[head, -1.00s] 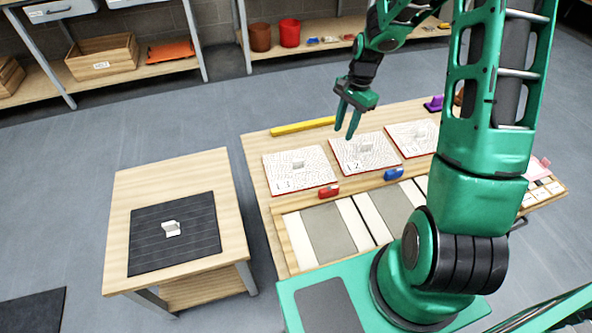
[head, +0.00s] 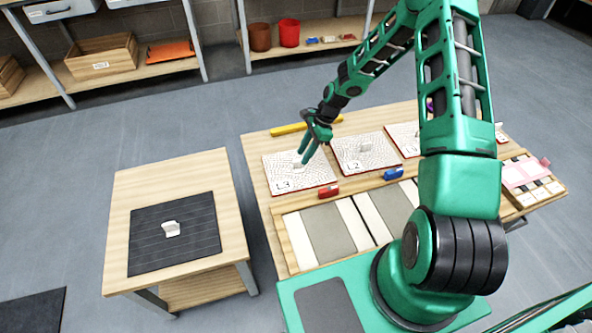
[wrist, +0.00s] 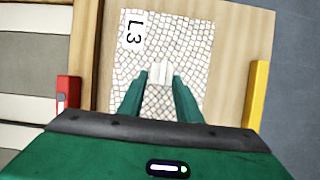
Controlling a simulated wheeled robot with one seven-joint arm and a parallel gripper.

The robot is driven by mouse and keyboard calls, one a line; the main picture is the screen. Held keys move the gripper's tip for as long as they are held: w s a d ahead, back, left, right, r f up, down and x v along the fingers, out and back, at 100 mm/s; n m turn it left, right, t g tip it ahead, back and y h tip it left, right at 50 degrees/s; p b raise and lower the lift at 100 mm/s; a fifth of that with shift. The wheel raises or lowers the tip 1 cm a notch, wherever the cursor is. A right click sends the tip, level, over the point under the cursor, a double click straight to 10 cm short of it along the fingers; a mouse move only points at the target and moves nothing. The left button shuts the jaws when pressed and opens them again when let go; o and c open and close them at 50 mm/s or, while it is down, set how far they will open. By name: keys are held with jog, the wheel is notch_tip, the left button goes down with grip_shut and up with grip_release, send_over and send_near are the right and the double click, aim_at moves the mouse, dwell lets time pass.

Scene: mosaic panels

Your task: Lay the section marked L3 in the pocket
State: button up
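The section marked L3 (head: 280,178) is a white square mosaic tile sheet with a small upright tab, lying flat on the wooden table; it also shows in the wrist view (wrist: 190,50). My gripper (head: 304,160) is low over it. In the wrist view my gripper (wrist: 160,80) is open, its fingers on both sides of the white tab (wrist: 160,70), with small gaps visible. Contact in depth cannot be judged. Grey recessed areas between white strips lie in front, one left (head: 328,232) and one right (head: 391,208); which is the pocket I cannot tell.
Section L2 (head: 375,153) lies right of L3, with another section (head: 402,138) beyond. A red block (head: 328,192), a blue block (head: 393,174) and a yellow bar (head: 288,128) are close by. A separate table holds a dark mat (head: 150,255) with a white bracket (head: 171,229).

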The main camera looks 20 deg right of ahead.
aim_at(299, 160)
jog(key=shift+w+x, duration=0.15)
jog(key=shift+x, duration=1.2)
jog(key=shift+w+x, duration=0.1)
jog(key=shift+x, duration=1.3)
jog(key=shift+a+r, duration=0.1)
grip_shut()
